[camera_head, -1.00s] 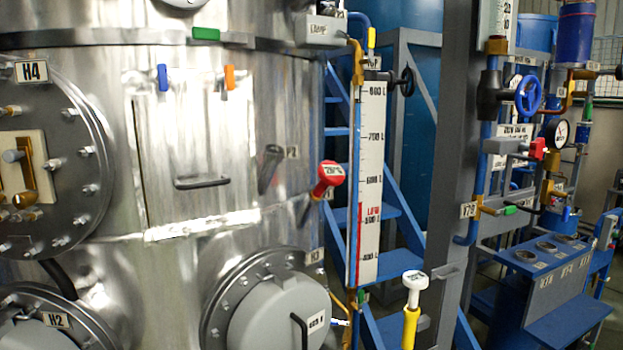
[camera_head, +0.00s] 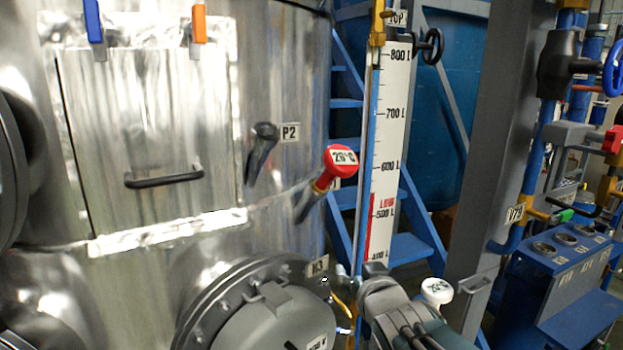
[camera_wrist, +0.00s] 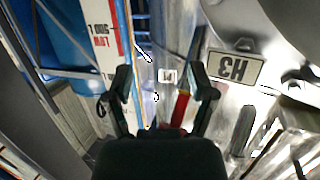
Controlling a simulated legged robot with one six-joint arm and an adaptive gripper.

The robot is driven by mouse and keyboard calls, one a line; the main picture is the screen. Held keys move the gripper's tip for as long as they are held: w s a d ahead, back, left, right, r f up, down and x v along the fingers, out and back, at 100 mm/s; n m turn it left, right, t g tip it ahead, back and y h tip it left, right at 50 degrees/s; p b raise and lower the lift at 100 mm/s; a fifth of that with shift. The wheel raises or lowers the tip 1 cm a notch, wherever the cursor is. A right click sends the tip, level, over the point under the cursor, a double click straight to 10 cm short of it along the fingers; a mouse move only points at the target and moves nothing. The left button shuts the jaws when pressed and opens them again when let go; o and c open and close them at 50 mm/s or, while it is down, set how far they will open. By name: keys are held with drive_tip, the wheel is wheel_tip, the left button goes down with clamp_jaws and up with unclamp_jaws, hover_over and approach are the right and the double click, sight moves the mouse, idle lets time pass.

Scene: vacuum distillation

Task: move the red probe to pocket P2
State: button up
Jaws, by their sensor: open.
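The red probe (camera_head: 343,162) has a red head with a white "26°C" label and a brass-coloured neck. It sits tilted in a dark pocket (camera_head: 308,207) on the steel vessel. Pocket P2 (camera_head: 262,150) is a dark angled tube up and left of it, beside the P2 label (camera_head: 290,133); I see no probe head on it. In the wrist view my gripper (camera_wrist: 163,88) is open, its two dark fingers apart. A red part (camera_wrist: 181,108), probably the red probe, shows by the right finger; contact cannot be told.
A level gauge (camera_head: 388,150) stands right of the probe. A white-headed probe (camera_head: 437,291) is at lower right, partly behind my arm. The H3 flange (camera_head: 270,310) lies below. A door with a handle (camera_head: 165,178) is at left, a grey post (camera_head: 490,150) at right.

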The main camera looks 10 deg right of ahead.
sight(331, 180)
drive_tip(key=shift+w+a+r+n+t+y, duration=0.5)
drive_tip(key=shift+w+r+n+t+y, duration=0.45)
drive_tip(key=shift+w+r+t+y, duration=0.9)
drive_tip(key=shift+w+a+r+n+t+y, duration=0.45)
drive_tip(key=shift+w+r+n+t+y, duration=0.75)
drive_tip(key=shift+r+y, duration=1.3)
drive_tip(key=shift+w+a+r+n+t+y, duration=0.5)
drive_tip(key=shift+w+r+n+t+y, duration=0.3)
drive_tip(key=shift+w+r+y, duration=1.35)
drive_tip(key=shift+s+r+h, duration=0.2)
drive_tip(key=shift+r+h, duration=0.05)
drive_tip(key=shift+h, duration=0.05)
clamp_jaws()
drive_tip(key=shift+r, duration=0.1)
drive_tip(key=shift+s+d+r, duration=0.25)
drive_tip(key=shift+s+r, duration=0.25)
drive_tip(key=shift+r, duration=0.1)
drive_tip(key=shift+s+d+r, duration=0.2)
drive_tip(key=shift+s+r, duration=0.25)
drive_tip(key=shift+r, duration=0.2)
drive_tip(key=shift+s+d+r, duration=0.25)
drive_tip(key=shift+s+r, duration=0.25)
drive_tip(key=shift+r, duration=0.1)
